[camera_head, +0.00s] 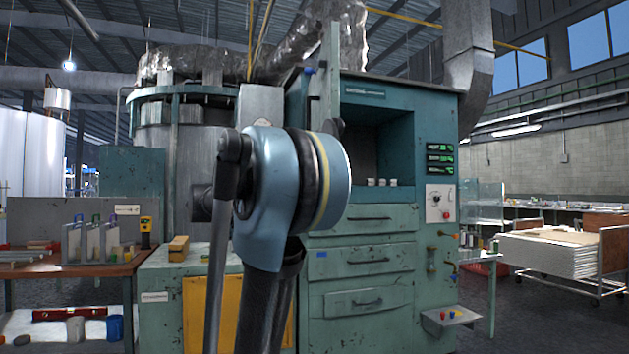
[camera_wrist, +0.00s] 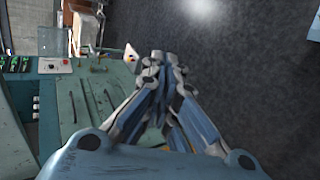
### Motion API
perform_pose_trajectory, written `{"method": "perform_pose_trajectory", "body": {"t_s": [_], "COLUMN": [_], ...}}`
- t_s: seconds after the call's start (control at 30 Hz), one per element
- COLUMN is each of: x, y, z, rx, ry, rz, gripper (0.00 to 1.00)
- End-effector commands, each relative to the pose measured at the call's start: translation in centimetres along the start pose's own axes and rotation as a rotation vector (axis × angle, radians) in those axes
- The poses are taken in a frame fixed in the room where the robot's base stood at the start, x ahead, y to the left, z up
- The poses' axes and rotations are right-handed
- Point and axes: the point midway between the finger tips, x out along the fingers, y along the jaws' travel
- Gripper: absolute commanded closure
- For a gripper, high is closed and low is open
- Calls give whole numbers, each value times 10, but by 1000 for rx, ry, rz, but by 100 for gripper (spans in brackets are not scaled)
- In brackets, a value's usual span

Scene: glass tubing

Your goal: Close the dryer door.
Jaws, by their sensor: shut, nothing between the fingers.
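The dryer is a teal cabinet (camera_head: 410,100) right of centre in the head view, with a dark open compartment near its top. Its door (camera_head: 329,85) appears as a narrow upright panel, nearly edge-on, at the left of that opening and stands open. My arm covers the lower part of the door. In the wrist view my gripper (camera_wrist: 166,62) has its fingers together and holds nothing. The dryer's teal front (camera_wrist: 90,95) is left of the fingers in that view, and I see no contact. My gripper is hidden behind my arm in the head view.
Small white cups (camera_head: 382,182) stand inside the compartment. Drawers (camera_head: 365,260) with handles lie below it, and a control panel (camera_head: 440,203) with a red button is at right. A workbench (camera_head: 75,265) stands at left, a loaded cart (camera_head: 550,252) at right.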

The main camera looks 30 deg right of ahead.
Motion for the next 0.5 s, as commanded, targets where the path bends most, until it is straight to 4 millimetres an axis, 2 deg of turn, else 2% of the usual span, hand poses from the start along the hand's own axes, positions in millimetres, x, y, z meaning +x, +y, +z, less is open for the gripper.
{"method": "perform_pose_trajectory", "body": {"t_s": [0.03,0.2,0.33,0.5], "x": [-9,-44,-69,-93], "y": [25,106,151,184], "z": [-12,-42,-60,-74], "rx": [13,67,110,150], "ry": [-25,-112,-165,-209], "rz": [60,274,408,517], "gripper": [100,100,100,100]}}
